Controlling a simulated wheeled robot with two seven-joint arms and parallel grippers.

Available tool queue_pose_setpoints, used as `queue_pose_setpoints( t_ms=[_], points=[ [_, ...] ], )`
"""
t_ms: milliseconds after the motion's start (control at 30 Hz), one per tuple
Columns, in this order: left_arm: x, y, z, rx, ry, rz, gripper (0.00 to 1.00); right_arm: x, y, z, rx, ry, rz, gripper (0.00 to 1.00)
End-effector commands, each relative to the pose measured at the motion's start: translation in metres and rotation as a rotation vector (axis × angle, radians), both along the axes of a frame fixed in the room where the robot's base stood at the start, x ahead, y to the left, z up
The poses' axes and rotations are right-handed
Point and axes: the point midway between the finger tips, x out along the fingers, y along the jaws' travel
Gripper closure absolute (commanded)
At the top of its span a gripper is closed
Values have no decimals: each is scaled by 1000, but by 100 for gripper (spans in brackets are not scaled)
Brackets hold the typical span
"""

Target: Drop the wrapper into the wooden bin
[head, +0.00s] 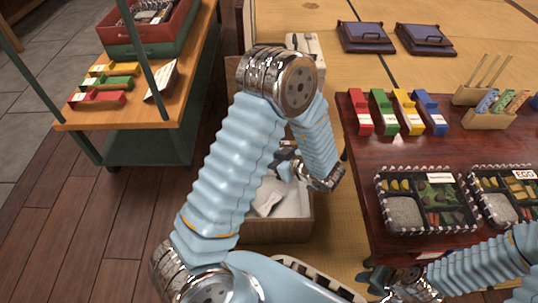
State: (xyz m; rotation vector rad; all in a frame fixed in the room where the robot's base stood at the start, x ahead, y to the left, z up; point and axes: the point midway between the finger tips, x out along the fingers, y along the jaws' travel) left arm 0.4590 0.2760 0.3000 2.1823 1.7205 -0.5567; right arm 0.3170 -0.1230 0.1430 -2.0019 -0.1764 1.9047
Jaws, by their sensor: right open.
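The wooden bin (282,231) stands on the floor between the cart and the low table, and my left arm covers part of it. A crumpled whitish piece (268,197), which looks like the wrapper, lies inside against the pale interior. My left gripper (284,160) hangs over the bin, partly hidden behind my arm. I cannot tell whether its fingers are open or shut. My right gripper (374,280) is open, low at the near left corner of the table, with nothing seen in it.
The dark red table (362,150) holds two lunch boxes (424,202), coloured blocks (407,112) and a wooden holder (486,119). A wooden-topped cart (190,85) stands left, carrying a red crate (150,34). Two dark trays (365,37) lie on the tatami behind. Wood floor is clear at lower left.

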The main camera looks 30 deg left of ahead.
Motion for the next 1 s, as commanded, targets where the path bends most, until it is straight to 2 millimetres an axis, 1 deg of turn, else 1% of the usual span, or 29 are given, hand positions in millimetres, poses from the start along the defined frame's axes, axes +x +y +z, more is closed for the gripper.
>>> queue_pose_setpoints(
  t_ms=[33,100,433,467,600,633,900,1000],
  points=[
    [-1,-3,-11,0,1,0,96,0,0,-11,0,-1,0,57],
    [-2,-6,-15,0,0,0,96,1,0,-16,0,-2,-2,57],
    [-3,-9,-15,0,0,1,96,1,-1,-16,-2,-3,-2,57],
    [-3,-9,-15,0,0,1,64,1,-1,-16,-2,-3,-2,57],
    [-3,-9,-15,0,0,1,43,1,-1,-16,-2,-3,-2,57],
    [-3,-9,-15,0,0,1,39,1,-1,-16,-2,-3,-2,57],
    [-3,-9,-15,0,-1,0,39,1,0,-16,-2,-3,-2,57],
    [-4,-15,-11,0,-1,0,39,1,-1,-13,-2,-3,-2,57]
  ],
)
